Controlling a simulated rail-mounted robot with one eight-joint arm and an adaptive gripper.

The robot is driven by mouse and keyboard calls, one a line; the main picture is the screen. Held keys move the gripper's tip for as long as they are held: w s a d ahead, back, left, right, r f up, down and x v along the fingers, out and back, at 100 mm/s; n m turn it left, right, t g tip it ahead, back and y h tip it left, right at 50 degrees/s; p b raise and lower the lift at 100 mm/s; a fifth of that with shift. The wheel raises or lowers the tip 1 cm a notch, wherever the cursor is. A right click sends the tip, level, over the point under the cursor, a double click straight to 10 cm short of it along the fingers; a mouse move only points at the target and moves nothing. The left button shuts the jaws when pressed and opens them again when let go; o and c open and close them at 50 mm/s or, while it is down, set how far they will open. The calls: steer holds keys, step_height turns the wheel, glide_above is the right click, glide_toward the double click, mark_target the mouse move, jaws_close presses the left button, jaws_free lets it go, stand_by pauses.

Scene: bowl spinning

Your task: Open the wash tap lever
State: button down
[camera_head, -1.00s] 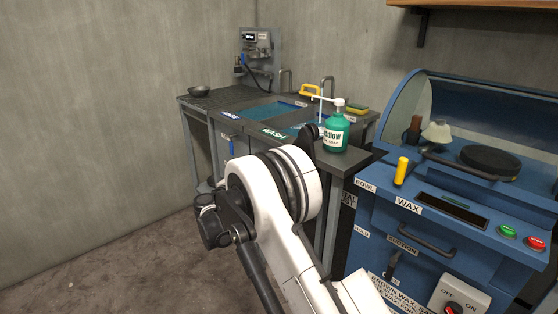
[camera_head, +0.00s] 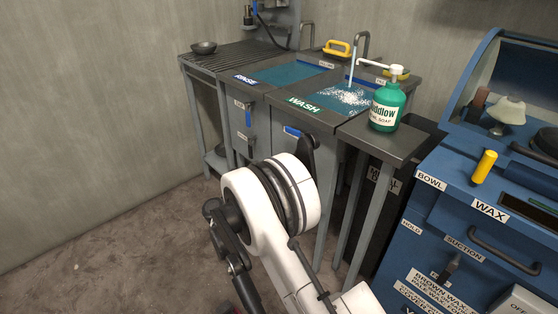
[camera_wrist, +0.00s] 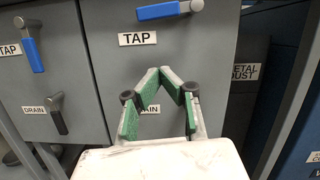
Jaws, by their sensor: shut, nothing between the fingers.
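The wash tap lever is a blue-handled lever (camera_wrist: 170,10) at the top of the wrist view, above a TAP label, and its handle lies about level. In the head view its blue handle (camera_head: 292,131) shows under the WASH sign. A thin stream (camera_head: 351,72) falls from the wash spout (camera_head: 361,42) into the wash basin (camera_head: 322,106), where white foam spreads. My gripper (camera_wrist: 159,72) is shut and empty, with its green-padded fingers below the lever and its TAP label, apart from the handle. In the head view my arm hides the gripper.
The rinse tap lever (camera_wrist: 33,54) hangs downward at left, with a drain lever (camera_wrist: 57,114) below it. A green soap bottle (camera_head: 384,107) stands right of the wash basin. The blue wax machine (camera_head: 450,210) stands at right. Open floor (camera_head: 110,250) lies at left.

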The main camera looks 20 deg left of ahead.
mark_target(293, 132)
steer(key=b+x, duration=0.2)
steer(key=x, duration=0.6)
steer(key=shift+w+f, duration=0.1)
steer(key=r, duration=0.2)
steer(key=r+b, duration=0.1)
steer(key=r, duration=0.1)
steer(key=shift+a+r, duration=0.1)
steer(key=shift+a, duration=0.2)
steer(key=shift+w+a+r+p, duration=0.1)
steer(key=shift+a+r+p, duration=0.05)
steer(key=shift+r, duration=0.25)
steer(key=shift+w+a+r+p, duration=0.1)
steer(key=shift+a+r+p, duration=0.05)
steer(key=shift+r, duration=0.3)
